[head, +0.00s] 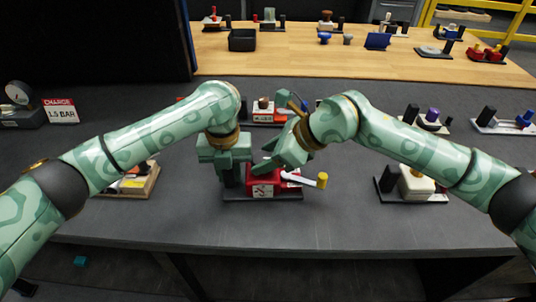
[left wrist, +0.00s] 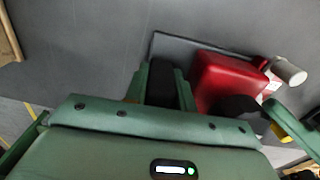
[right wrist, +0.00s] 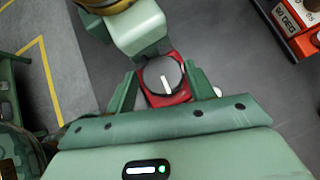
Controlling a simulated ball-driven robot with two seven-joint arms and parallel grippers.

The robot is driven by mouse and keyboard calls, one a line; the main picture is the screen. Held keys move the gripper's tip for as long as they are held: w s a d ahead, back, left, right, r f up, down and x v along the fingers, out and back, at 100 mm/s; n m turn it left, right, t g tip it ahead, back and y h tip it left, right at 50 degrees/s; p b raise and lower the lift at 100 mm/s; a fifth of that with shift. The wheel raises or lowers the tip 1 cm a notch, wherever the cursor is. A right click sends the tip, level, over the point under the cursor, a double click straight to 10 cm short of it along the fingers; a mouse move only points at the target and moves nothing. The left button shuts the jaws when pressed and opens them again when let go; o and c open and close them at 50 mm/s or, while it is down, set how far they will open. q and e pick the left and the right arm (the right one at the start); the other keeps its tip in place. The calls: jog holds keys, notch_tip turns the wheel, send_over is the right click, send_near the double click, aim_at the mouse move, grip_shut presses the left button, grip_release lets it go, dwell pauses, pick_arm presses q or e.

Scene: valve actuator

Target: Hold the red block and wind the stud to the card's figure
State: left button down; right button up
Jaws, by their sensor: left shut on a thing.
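The red block (head: 265,183) stands on a dark base plate near the table's front, with a white arm ending in a yellow grip (head: 322,180) at its right. A black round knob with a white pointer line (right wrist: 162,75) tops it. My left gripper (head: 232,178) is shut on a black post (left wrist: 160,80) beside the red block, not on the block itself. My right gripper (head: 268,160) is above the block. In the right wrist view its fingers (right wrist: 162,85) are apart, one on either side of the knob. The card (head: 62,110) reads CHARGE 1.5 BAR.
A round gauge (head: 18,94) stands beside the card at the far left. A wooden-based item (head: 135,182) is left of the block, and a cream block (head: 416,182) is on the right. Several other fixtures stand behind. The table's front edge is close.

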jog(key=shift+o, duration=0.9)
jog(key=shift+f, duration=0.1)
jog(key=shift+d, duration=0.1)
jog(key=v, duration=1.2)
jog(key=s+f+m+g+y, duration=0.1)
jog(key=s+f+m+y, duration=0.15)
jog(key=f, duration=0.45)
jog(key=w+d+r+n+t+y, duration=0.2)
jog(key=d, duration=0.1)
jog(key=shift+n, duration=0.25)
jog(key=x, duration=1.2)
jog(key=shift+d+f, duration=0.1)
jog(key=shift+f, duration=0.05)
